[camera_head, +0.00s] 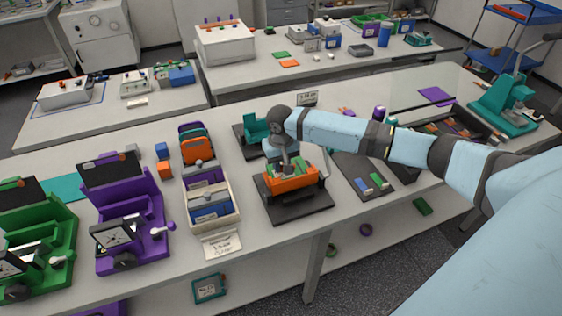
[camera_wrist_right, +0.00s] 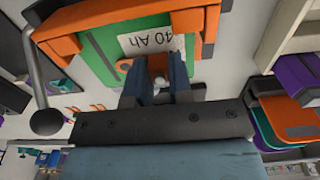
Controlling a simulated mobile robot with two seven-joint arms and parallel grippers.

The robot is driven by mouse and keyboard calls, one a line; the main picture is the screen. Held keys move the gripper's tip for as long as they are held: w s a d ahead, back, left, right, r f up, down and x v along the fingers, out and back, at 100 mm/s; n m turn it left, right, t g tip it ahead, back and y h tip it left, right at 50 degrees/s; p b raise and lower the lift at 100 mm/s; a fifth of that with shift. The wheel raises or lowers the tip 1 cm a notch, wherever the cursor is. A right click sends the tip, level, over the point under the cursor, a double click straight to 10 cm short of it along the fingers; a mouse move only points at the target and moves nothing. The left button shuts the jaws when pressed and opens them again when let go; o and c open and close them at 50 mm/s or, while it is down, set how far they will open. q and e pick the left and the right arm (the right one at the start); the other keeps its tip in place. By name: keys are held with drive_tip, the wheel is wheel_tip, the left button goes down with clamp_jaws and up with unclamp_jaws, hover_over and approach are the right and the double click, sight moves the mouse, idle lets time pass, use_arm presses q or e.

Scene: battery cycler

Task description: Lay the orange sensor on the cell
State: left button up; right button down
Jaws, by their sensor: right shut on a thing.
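The cell is a green block with a white "40 Ah" label (camera_wrist_right: 150,42) in the right wrist view. It sits in an orange fixture (camera_head: 290,185) on a dark base plate in the head view; the fixture's orange frame also borders the cell in the wrist view (camera_wrist_right: 58,46). My right gripper (camera_head: 285,163) points down over the cell. In the wrist view its fingers (camera_wrist_right: 160,72) are shut on the small orange sensor (camera_wrist_right: 123,66), mostly hidden by them. The sensor appears at the cell's face, but I cannot tell whether it touches. My left gripper is not in view.
A teal fixture (camera_head: 256,127) stands just behind. A wooden crate (camera_head: 232,222) with blue and purple blocks is left of the fixture. Purple (camera_head: 130,205) and green (camera_head: 35,240) machines stand farther left. A dark mat (camera_head: 350,170) with small blocks lies right.

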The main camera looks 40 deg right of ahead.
drive_tip(key=shift+f, duration=0.1)
drive_tip(key=c, duration=0.9)
unclamp_jaws()
drive_tip(key=shift+c, duration=0.2)
wheel_tip(320, 180, up, 14)
drive_tip(key=b, duration=0.1)
drive_tip(key=shift+f, duration=0.1)
